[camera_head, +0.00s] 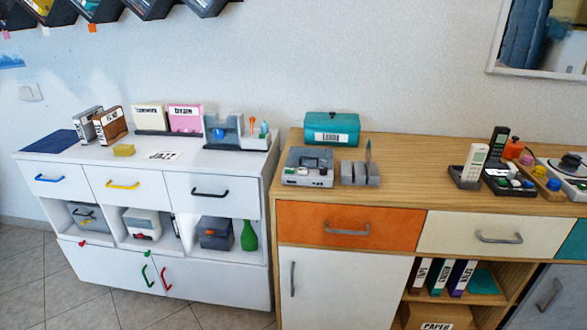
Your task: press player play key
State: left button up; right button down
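A grey box-shaped device (308,167), which looks like the player, sits on the left end of the wooden cabinet's top, close to its front edge. Neither of my grippers shows in the head view.
A grey slotted holder (360,173) stands just right of the device, and a teal box (332,129) stands behind it. The wooden top (410,175) is clear between holder and phones. A white cabinet (95,165) adjoins left.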

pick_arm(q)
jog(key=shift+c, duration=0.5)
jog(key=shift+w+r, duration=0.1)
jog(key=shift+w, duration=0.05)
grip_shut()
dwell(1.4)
